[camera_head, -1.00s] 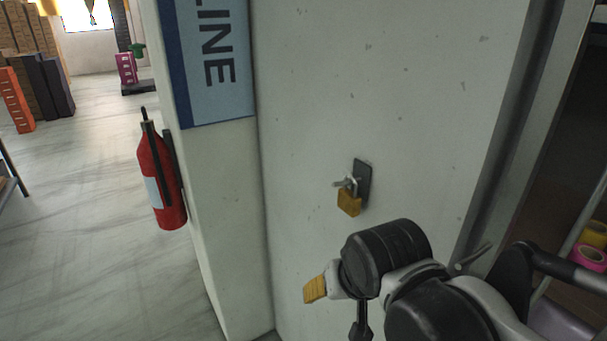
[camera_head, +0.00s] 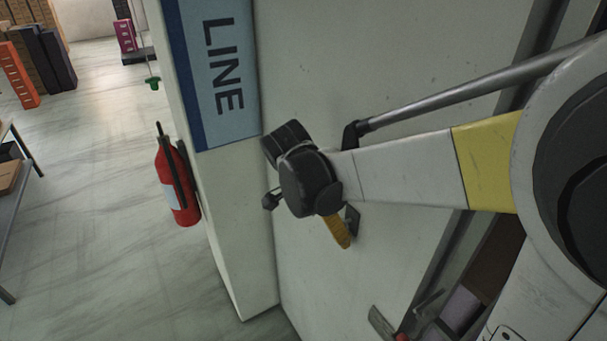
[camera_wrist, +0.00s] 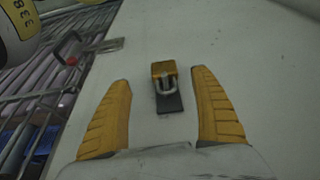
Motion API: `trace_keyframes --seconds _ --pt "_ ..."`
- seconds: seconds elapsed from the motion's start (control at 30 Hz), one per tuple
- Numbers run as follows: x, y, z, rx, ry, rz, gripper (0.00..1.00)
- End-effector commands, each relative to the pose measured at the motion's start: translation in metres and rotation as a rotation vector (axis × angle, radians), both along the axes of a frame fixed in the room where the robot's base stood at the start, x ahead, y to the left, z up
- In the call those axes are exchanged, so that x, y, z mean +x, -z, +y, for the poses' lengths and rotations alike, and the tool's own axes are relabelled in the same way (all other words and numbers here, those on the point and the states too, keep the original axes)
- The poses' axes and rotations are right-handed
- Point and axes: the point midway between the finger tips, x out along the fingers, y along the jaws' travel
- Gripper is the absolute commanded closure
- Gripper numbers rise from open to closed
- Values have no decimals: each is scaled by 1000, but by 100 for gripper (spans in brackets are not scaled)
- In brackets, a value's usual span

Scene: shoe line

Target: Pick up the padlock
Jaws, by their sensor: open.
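The padlock (camera_wrist: 164,70) has a yellow-brass body and a metal shackle. It hangs on a dark hasp plate (camera_wrist: 168,104) on a pale wall panel. In the wrist view it lies between the two yellow ribbed fingers of my gripper (camera_wrist: 162,78), near the fingertips, with a gap on each side. My gripper is open and empty. In the head view, a yellow finger of my gripper (camera_head: 338,232) shows beside the dark plate (camera_head: 352,219), and I cannot make out the padlock there, behind my gripper and wrist.
A blue sign (camera_head: 221,75) is on the wall corner. A red fire extinguisher (camera_head: 176,180) hangs left of it. A wire rack (camera_wrist: 45,95) and a metal latch (camera_wrist: 105,45) are left in the wrist view. Open floor (camera_head: 110,230) lies to the left.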

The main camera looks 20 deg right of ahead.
Motion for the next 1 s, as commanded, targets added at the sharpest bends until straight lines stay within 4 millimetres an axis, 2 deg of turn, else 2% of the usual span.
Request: trace_keyframes --seconds 0.07,0.33,0.57,0.8,1.0 --pt "2 -1 -1 -5 24 -1 26" --pt "6 40 -18 -6 31 -2 26" --pt "9 56 -29 -6 30 -2 26" --pt "18 84 -51 -6 30 -3 26" --pt "18 93 -54 -6 28 -2 26"
